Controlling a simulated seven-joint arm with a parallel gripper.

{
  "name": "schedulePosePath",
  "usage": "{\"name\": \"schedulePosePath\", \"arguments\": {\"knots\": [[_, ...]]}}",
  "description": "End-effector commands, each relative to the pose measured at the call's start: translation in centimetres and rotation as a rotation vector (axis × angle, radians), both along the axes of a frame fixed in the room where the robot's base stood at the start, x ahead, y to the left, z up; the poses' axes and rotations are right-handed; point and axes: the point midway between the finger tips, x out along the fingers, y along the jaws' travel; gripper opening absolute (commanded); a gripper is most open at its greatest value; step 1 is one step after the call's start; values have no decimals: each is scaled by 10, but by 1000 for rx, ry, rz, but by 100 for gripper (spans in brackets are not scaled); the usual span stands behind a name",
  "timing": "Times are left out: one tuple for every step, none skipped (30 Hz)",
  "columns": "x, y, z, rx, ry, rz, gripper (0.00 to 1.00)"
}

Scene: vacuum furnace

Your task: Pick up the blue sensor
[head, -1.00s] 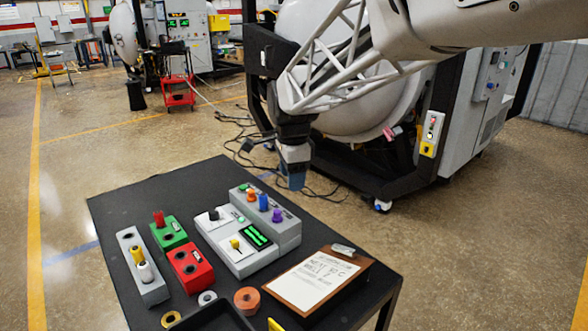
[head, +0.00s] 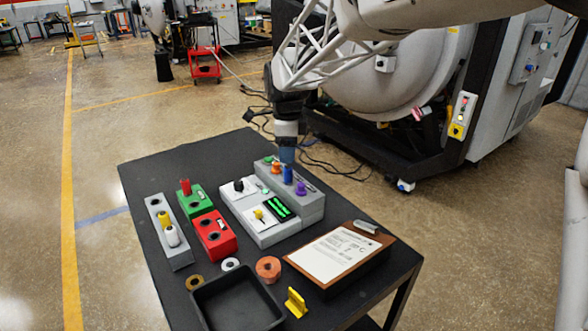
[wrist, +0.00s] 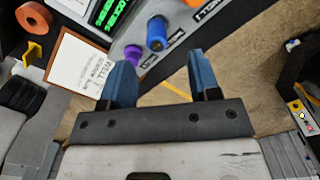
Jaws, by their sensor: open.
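The blue sensor (head: 288,174) stands in the grey block (head: 312,208) at the back right of the black table, between an orange sensor (head: 276,167) and a purple one (head: 300,188). My gripper (head: 287,155) is just above and behind it in the head view, pointing down. In the wrist view the blue sensor (wrist: 160,34) lies just beyond the gap between my two blue fingers (wrist: 158,60). The fingers are apart with nothing between them. The purple sensor (wrist: 133,55) shows near the left fingertip. From these views I cannot tell the exact height gap.
A white panel with a green display (head: 250,215) stands left of the grey block. Red (head: 214,236) and green (head: 195,203) blocks are further left. A clipboard (head: 338,254), an empty black tray (head: 205,318) and a yellow stand (head: 296,302) are in front. A large furnace stands behind.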

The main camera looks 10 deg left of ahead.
Motion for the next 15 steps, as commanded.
{"name": "schedulePosePath", "arguments": {"knots": [[0, 0, -5, 0, 1, 0, 56], [0, 0, -7, 0, 0, 0, 56], [0, 0, -10, 0, 0, 0, 56], [0, 0, -12, 0, 0, 0, 56], [0, 0, -14, 0, 0, 0, 56], [0, 0, -16, 0, 0, 0, 56], [0, 0, -16, 0, 0, 0, 56], [0, 0, -17, 0, 0, 0, 56], [0, 0, -17, 0, 0, 0, 56], [0, 0, -17, 0, 0, 0, 56], [0, 0, -17, 0, 0, 0, 56], [0, 0, -17, 0, 0, 0, 56], [0, 0, -17, 0, 0, 0, 56], [0, 0, -17, 0, 0, 0, 56], [0, 0, -17, 0, 0, 0, 56]]}}
